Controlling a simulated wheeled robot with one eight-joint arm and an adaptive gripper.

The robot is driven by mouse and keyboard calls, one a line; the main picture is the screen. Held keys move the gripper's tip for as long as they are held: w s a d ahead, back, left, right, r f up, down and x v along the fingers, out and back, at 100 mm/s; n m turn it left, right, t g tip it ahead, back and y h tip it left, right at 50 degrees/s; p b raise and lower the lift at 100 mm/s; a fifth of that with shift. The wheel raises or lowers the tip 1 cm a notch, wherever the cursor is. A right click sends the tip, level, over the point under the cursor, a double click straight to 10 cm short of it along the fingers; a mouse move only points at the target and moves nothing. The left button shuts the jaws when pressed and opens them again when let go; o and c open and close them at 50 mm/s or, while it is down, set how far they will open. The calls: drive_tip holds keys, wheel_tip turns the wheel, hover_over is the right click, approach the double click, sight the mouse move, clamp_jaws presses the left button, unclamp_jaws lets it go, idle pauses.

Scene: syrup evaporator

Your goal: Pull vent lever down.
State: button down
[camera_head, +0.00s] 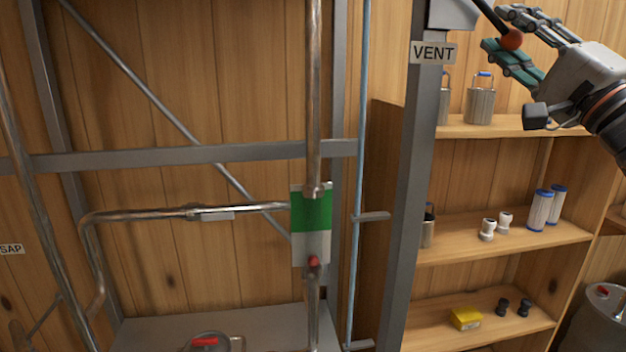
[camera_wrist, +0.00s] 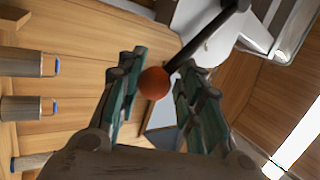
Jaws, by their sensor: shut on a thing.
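The vent lever is a dark rod (camera_wrist: 210,40) ending in an orange-red ball knob (camera_wrist: 154,83). In the head view the knob (camera_head: 511,39) is at the upper right, with the rod (camera_head: 490,14) sloping up and left from it toward a grey housing (camera_head: 455,13). A "VENT" label (camera_head: 433,53) is on the post below that housing. My gripper (camera_head: 510,42) is at the knob, with its fingers on either side. In the wrist view my gripper (camera_wrist: 156,88) has the knob between its green-padded fingers. Finger contact is partly hidden.
A grey upright post (camera_head: 412,190) stands left of my gripper. Wooden shelves (camera_head: 490,247) behind and below hold metal canisters (camera_head: 480,103), white-and-blue filters (camera_head: 541,210) and a yellow box (camera_head: 465,318). Metal pipes and a green-and-white plate (camera_head: 311,215) are farther left.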

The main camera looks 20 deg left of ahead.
drive_tip(key=shift+w, duration=0.15)
drive_tip(key=c, duration=1.1)
unclamp_jaws()
drive_tip(key=shift+d, duration=0.1)
drive_tip(key=v, duration=1.2)
